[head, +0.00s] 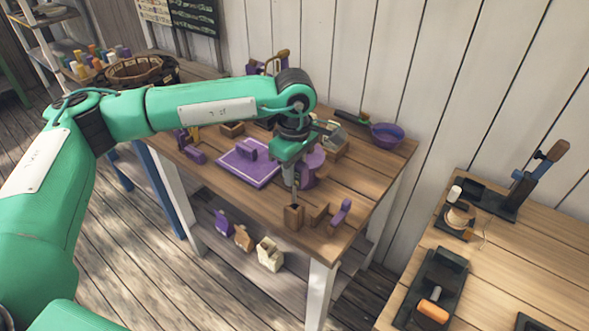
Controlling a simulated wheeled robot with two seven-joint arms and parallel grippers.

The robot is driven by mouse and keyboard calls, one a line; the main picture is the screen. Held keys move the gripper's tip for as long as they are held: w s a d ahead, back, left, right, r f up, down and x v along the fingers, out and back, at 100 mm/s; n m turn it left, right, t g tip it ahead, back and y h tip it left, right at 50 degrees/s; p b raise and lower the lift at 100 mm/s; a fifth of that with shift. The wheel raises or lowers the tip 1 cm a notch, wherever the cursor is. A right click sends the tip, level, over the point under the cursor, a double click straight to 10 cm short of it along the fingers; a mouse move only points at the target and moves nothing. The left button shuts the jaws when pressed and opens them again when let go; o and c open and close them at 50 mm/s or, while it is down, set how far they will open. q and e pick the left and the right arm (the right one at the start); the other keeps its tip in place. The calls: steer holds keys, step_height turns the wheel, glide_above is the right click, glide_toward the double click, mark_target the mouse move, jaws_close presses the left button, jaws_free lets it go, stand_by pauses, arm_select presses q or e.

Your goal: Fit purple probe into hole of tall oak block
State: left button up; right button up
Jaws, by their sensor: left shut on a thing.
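My left gripper (291,184) points down over the front part of the wooden table, directly above a small upright brown block (294,219), which looks like the tall oak block. It is shut on a thin piece that I take to be the purple probe. The fingers hide most of that piece, and its colour is hard to make out. Its lower end is at the block's top. I cannot tell whether it is inside the hole or just above it. My right gripper is not in view.
Right of the block stand a notched brown piece (318,214) and a purple piece (340,217). A purple mat (262,175) lies to the left, and a purple bowl (387,136) stands at the back right. A lower shelf (225,255) holds small blocks.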

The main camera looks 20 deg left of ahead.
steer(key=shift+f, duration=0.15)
arm_select(q)
steer(key=shift+b, duration=0.45)
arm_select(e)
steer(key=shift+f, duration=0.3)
arm_select(q)
steer(key=shift+b, duration=0.45)
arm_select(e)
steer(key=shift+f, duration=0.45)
arm_select(q)
steer(key=shift+b, duration=0.35)
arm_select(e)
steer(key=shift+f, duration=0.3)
